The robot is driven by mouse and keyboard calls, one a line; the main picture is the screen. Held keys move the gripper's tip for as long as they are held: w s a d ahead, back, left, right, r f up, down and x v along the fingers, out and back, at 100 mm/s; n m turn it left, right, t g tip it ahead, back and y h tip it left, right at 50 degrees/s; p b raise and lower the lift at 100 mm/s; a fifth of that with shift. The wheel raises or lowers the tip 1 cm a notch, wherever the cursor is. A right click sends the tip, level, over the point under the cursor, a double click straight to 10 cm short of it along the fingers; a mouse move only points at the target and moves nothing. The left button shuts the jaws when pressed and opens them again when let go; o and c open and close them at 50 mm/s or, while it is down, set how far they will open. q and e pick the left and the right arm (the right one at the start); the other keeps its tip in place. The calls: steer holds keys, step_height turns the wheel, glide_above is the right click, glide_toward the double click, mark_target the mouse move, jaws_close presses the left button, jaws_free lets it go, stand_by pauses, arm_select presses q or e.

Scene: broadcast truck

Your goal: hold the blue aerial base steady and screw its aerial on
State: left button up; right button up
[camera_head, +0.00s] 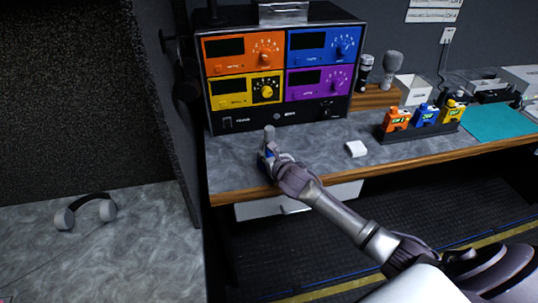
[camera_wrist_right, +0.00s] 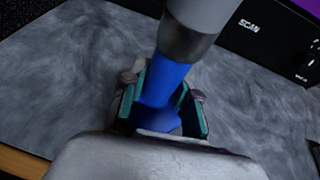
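My right gripper (camera_head: 268,158) is over the front part of the grey worktop, below the rack of coloured panels. Its teal-lined fingers (camera_wrist_right: 162,105) are closed around a blue upright piece, which looks like the blue aerial base (camera_wrist_right: 166,82). A grey cylinder (camera_wrist_right: 195,28) stands on top of the blue part and leans a little right in the wrist view; it also shows in the head view (camera_head: 269,133). The lower end of the blue piece is hidden by the gripper. I cannot make out a separate loose aerial. My left gripper is not in view.
The panel rack (camera_head: 276,115) stands behind the gripper. A small white block (camera_head: 356,149) lies to the right. A black holder (camera_head: 420,132) carries orange, blue and yellow units. Two microphones stand behind. A teal mat (camera_head: 500,124) is far right; headphones (camera_head: 85,211) lie left.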

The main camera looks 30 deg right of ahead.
steer(key=o, duration=0.4)
steer(key=shift+c, duration=0.2)
steer(key=shift+s+f, duration=0.1)
